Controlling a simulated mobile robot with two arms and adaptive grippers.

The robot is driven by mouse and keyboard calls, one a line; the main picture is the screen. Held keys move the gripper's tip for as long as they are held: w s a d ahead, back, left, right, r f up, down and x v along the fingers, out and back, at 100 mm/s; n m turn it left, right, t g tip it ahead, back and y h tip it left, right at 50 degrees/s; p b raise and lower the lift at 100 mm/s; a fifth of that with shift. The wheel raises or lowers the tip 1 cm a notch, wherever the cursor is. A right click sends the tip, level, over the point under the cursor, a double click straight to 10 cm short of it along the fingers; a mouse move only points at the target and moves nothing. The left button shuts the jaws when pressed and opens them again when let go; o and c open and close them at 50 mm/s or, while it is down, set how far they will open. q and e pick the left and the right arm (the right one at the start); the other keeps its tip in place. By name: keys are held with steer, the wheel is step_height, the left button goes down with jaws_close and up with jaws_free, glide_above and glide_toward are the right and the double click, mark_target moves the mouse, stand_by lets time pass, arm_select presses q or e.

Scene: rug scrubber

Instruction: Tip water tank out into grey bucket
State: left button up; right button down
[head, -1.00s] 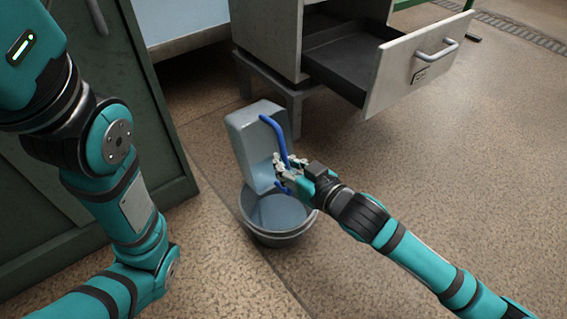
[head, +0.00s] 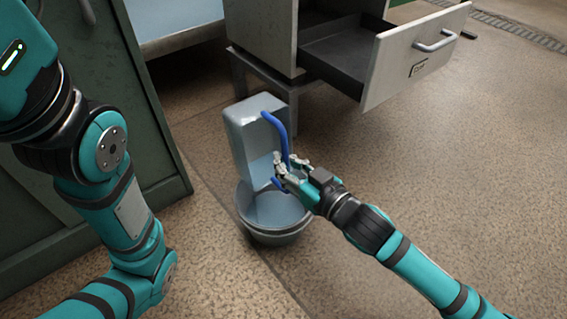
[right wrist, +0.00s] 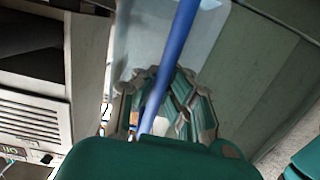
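The water tank (head: 247,138) is a pale grey-blue box with a blue handle (head: 277,132). It is tilted steeply on end over the grey bucket (head: 275,238), its lower end at the bucket's mouth. The bucket stands on the floor, and its inside looks pale blue; I cannot tell how much water is in it. My right gripper (head: 287,170) is closed around the blue handle. The handle also shows between the fingers in the right wrist view (right wrist: 172,65). My left arm is at the left of the head view, but its gripper is out of view.
A grey cabinet (head: 262,40) on a low stand is behind the bucket, with its drawer (head: 415,55) pulled open to the right. A dark green cabinet (head: 150,110) stands at the left. The floor (head: 450,180) at the right is clear.

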steer(key=shift+s+d+f+t+y, duration=0.35)
steer(key=shift+s+t+y, duration=0.15)
steer(key=shift+t, duration=0.1)
steer(key=shift+s+d+f+t+y, duration=0.25)
steer(key=shift+s+d+t+y, duration=0.15)
steer(key=shift+t, duration=0.2)
steer(key=shift+s+f, duration=0.1)
steer(key=shift+s, duration=0.1)
steer(key=shift+d, duration=0.1)
